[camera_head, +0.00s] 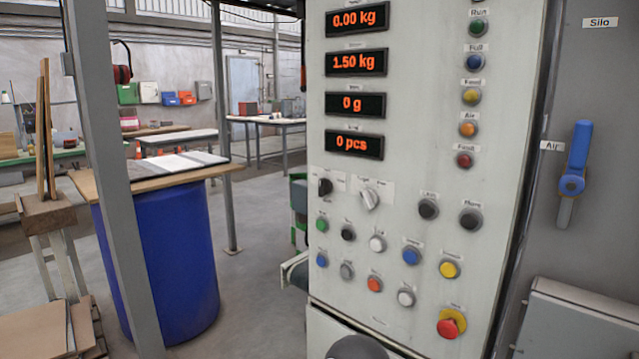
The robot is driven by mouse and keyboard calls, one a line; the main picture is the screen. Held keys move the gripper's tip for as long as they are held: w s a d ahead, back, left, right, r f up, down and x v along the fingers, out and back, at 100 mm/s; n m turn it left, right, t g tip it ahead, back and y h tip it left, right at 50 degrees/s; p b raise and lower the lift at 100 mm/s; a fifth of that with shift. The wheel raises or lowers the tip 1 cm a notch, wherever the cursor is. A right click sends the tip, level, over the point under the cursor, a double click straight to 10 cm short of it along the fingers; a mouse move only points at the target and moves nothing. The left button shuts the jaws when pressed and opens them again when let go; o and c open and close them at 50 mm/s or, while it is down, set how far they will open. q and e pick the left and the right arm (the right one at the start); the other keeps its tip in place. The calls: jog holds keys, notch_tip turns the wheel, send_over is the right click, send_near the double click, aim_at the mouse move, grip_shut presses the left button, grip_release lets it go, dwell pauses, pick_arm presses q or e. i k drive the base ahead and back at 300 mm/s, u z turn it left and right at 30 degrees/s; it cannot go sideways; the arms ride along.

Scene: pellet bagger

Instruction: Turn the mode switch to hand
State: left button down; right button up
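A pale grey control panel (400,165) stands at the centre right. A black rotary knob (324,187) sits on a white label plate at its left edge, below the displays. A light grey rotary selector (369,200) with a tilted handle sits just right of it on another label plate. The lettering on both plates is too small to read, so I cannot tell which one is the mode switch or which setting is hand. Neither of my grippers is in view. A dark rounded shape, possibly part of my arm, shows at the bottom centre.
Coloured push buttons fill the lower panel, with a red mushroom button (449,325) at bottom right. Red digital displays (356,63) and indicator lamps are above. A blue valve handle (577,160) is right. A grey post (110,170) and blue barrel (170,260) stand left.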

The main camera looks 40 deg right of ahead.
aim_at(325, 186)
jog(key=u, duration=0.1)
jog(key=i, duration=1.45)
jog(key=z, duration=1.15)
